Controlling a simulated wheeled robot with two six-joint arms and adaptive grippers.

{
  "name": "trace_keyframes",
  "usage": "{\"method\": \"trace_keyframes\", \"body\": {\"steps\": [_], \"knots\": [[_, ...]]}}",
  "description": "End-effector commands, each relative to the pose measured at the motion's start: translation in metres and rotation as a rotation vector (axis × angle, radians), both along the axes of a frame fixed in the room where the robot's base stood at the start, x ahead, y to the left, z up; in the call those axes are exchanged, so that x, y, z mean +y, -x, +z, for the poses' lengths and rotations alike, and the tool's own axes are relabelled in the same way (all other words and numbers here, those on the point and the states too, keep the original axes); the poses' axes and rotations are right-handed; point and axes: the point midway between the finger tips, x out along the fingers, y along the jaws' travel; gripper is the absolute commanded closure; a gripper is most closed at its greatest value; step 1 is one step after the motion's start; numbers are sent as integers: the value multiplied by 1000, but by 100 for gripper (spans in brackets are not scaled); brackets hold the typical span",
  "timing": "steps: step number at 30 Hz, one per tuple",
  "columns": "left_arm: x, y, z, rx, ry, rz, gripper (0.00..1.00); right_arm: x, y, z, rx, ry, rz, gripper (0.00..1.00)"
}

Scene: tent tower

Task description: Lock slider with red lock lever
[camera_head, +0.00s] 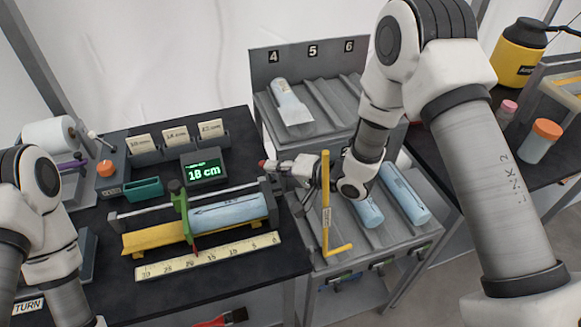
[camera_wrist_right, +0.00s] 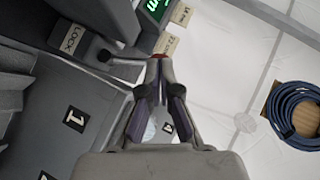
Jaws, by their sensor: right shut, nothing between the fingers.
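The slider is a green bracket (camera_head: 181,210) on a rail of the measuring fixture, set against the left end of a pale blue roll (camera_head: 228,213). The red lock lever tip (camera_head: 262,163) shows at the fixture's right end; in the right wrist view a red tip (camera_wrist_right: 159,56) shows just beyond my fingertips, near a plate marked LOCK (camera_wrist_right: 71,39). My right gripper (camera_head: 272,166) is shut and empty, its fingertips at or very close to the red tip; contact cannot be told. It also shows in the right wrist view (camera_wrist_right: 157,68). My left gripper is out of view.
A display (camera_head: 204,168) reads 18 cm. A yellow ruler (camera_head: 208,257) lies in front of the fixture. A yellow upright bar (camera_head: 326,205) stands close to my right gripper. Blue rolls (camera_head: 404,195) lie in the grey rack on the right.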

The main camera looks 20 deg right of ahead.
Motion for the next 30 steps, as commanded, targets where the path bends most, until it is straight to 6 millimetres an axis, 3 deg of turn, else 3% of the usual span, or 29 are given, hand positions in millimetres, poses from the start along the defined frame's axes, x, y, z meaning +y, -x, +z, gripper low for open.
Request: {"method": "trace_keyframes", "body": {"steps": [7,20,23,30], "knots": [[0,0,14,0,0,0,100,0,0,15,0,-1,0,100],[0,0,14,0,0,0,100,0,0,19,-2,-2,0,100],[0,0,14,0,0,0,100,0,-1,32,-3,-3,0,100],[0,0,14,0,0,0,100,0,-1,83,-6,-2,0,100]]}}
